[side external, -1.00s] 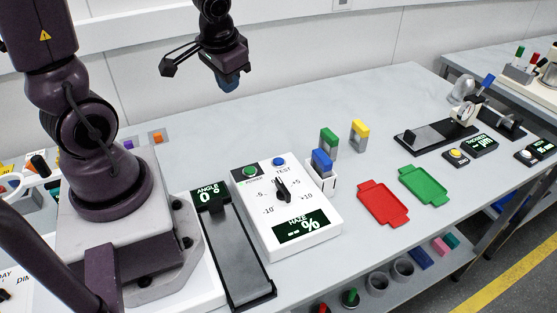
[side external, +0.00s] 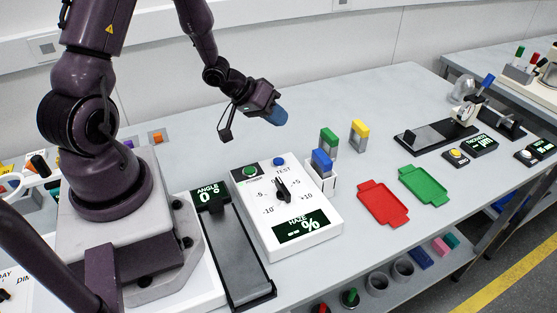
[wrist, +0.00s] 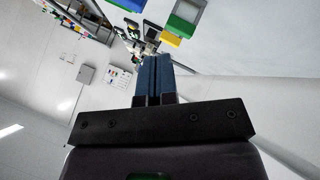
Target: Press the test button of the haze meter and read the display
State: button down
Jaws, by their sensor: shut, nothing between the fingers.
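The haze meter (side external: 262,222) is a white box on the bench in the side external view. Its display (side external: 301,226) reads "HAZE -- %". A blue button (side external: 278,161) sits at its top edge beside the word TEST, and a green round knob or button (side external: 250,171) is at its top left. A black pointer knob (side external: 282,190) is in the middle of a scale. My gripper (side external: 280,117) is shut and empty, in the air above and behind the meter, tilted toward the right. In the wrist view its blue fingers (wrist: 154,78) are together.
A white holder with a blue sample (side external: 321,161) touches or adjoins the meter's right side. Green (side external: 328,139) and yellow (side external: 360,130) samples stand behind. Red (side external: 382,203) and green (side external: 424,185) trays lie to the right. An angle device (side external: 232,245) reading 0° is left of the meter.

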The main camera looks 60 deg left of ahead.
aim_at(277, 159)
jog(key=shift+f, duration=4.45)
jog(key=shift+f, duration=0.15)
jog(key=shift+f, duration=0.25)
jog(key=shift+f, duration=0.4)
jog(key=shift+r, duration=0.8)
jog(key=shift+r, duration=2.5)
